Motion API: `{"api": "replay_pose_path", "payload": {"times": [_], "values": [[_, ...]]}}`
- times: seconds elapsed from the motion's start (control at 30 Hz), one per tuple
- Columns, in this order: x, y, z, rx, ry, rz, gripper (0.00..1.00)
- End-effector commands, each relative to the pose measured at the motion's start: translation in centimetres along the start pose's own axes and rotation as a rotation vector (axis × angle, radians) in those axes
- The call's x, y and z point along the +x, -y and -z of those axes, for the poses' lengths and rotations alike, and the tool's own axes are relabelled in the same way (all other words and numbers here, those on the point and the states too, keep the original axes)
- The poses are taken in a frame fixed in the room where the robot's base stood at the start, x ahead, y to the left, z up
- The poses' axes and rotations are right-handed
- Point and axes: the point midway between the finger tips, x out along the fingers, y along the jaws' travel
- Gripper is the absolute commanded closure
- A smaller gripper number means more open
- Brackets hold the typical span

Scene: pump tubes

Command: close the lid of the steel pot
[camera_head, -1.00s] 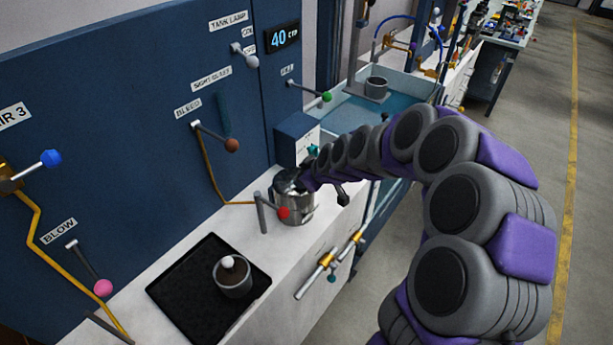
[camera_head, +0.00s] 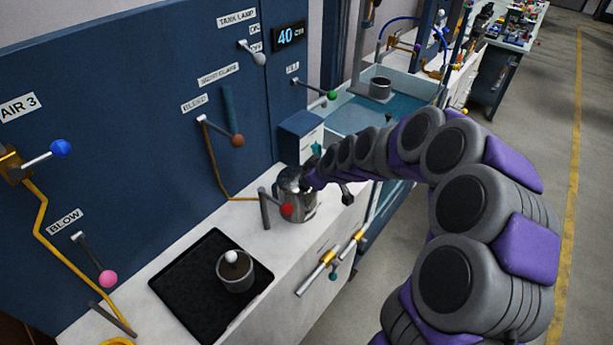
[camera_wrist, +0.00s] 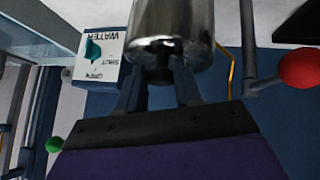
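The steel pot (camera_head: 300,203) stands on the white counter, beside the blue box with a white front. My gripper (camera_head: 308,174) is at the pot's upper part, and the dark end of my arm covers part of its top. I cannot tell the lid's angle. In the wrist view the shiny pot (camera_wrist: 172,25) fills the top middle. There my gripper (camera_wrist: 159,75) has its two fingers on either side of a dark piece (camera_wrist: 160,52) at the pot's edge. Whether the fingers press on it is not clear.
A red-knobbed lever (camera_head: 287,209) stands close in front of the pot. A black tray (camera_head: 185,290) holds a small grey cup (camera_head: 236,276). The blue box (camera_head: 300,135) is just behind the pot. Blue panels with levers line the left side.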

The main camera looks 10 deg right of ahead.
Motion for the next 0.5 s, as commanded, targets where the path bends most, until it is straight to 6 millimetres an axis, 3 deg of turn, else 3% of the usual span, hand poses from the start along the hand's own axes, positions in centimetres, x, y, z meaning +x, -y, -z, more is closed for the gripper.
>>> {"api": "replay_pose_path", "payload": {"times": [0.03, 0.1, 0.5], "values": [[0.4, 1.4, -1.6, -0.003, 0.034, 0.043, 0.42], [-0.3, 1.4, -1.6, -0.002, 0.034, 0.042, 0.42], [-8.3, 1.2, 0.1, -0.007, 0.017, 0.011, 0.42]]}}
